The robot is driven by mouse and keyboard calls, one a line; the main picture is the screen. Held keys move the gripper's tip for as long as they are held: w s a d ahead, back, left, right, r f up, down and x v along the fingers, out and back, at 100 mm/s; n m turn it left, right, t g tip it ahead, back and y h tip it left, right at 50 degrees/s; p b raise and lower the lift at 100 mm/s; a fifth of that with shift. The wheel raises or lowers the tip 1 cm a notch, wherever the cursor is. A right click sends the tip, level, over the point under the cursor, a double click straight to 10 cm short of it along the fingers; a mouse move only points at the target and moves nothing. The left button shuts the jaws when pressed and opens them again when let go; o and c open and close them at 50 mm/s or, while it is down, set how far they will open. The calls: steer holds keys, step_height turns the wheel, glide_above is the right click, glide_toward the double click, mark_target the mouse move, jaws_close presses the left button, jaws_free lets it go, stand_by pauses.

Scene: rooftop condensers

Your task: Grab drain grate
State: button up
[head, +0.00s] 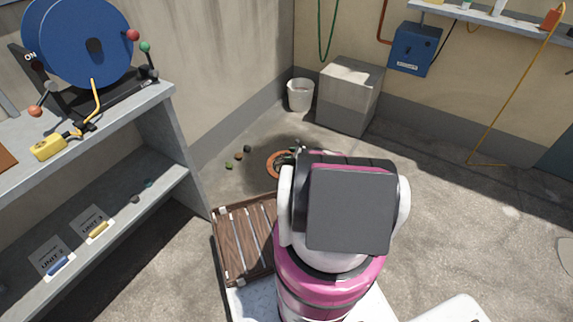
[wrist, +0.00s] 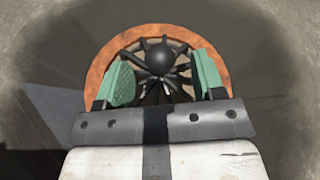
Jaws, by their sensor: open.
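The drain grate (wrist: 158,56) is a black domed grate with curved ribs and a round knob on top. It sits inside an orange-brown ring (wrist: 96,64) on the floor. In the wrist view, my gripper (wrist: 163,80) is open, with one green-padded finger on each side of the grate's dome. I cannot tell whether the fingers touch the ribs. The lower part of the grate is hidden behind my gripper. In the head view, my arm covers most of the grate, and only the left part of the ring (head: 272,165) shows.
A slatted wooden platform (head: 243,240) lies left of my arm. Small debris (head: 238,156) lies near the ring. A white bucket (head: 300,95) and a grey block (head: 350,95) stand by the back wall. A grey shelf unit (head: 160,190) is at left. The floor at right is open.

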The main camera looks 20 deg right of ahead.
mark_target(286, 154)
steer(key=x, duration=0.3)
steer(key=shift+f, duration=0.1)
jaws_close()
steer(key=shift+r, duration=0.2)
